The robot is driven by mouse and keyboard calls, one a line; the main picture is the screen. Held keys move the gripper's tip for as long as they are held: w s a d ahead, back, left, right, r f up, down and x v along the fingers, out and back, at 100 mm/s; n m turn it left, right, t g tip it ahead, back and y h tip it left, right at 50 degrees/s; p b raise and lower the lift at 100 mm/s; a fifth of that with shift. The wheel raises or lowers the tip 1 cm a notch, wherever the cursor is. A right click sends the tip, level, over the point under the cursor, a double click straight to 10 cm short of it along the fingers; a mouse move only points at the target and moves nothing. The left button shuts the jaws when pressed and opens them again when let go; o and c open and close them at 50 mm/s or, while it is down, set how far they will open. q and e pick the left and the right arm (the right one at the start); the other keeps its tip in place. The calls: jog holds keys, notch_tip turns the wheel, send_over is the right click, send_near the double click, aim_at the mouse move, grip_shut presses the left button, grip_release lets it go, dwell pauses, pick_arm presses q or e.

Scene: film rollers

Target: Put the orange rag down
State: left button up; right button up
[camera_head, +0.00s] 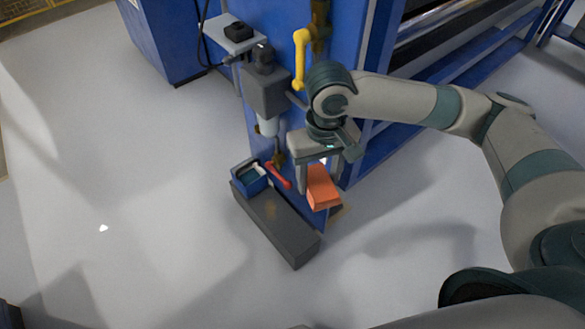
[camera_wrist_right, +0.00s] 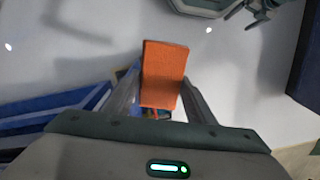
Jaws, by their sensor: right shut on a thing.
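The orange rag (camera_head: 321,188) hangs below my right gripper (camera_head: 325,173) in the head view, beside the blue machine and above the floor near a grey bench. In the right wrist view the rag (camera_wrist_right: 164,74) shows as a flat orange block between the two fingers of my right gripper (camera_wrist_right: 160,98), which is shut on it. The rag looks clear of the floor.
A low dark grey bench (camera_head: 280,228) stands on the floor, with a blue bin (camera_head: 249,177) on its far end. A red handle (camera_head: 279,175) is close by. The blue machine (camera_head: 345,40) with a yellow handle (camera_head: 300,60) rises behind. The floor at left (camera_head: 120,150) is mostly free.

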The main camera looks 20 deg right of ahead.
jog(key=s+f, duration=0.3)
jog(key=f, duration=0.7)
jog(key=shift+s+f, duration=0.25)
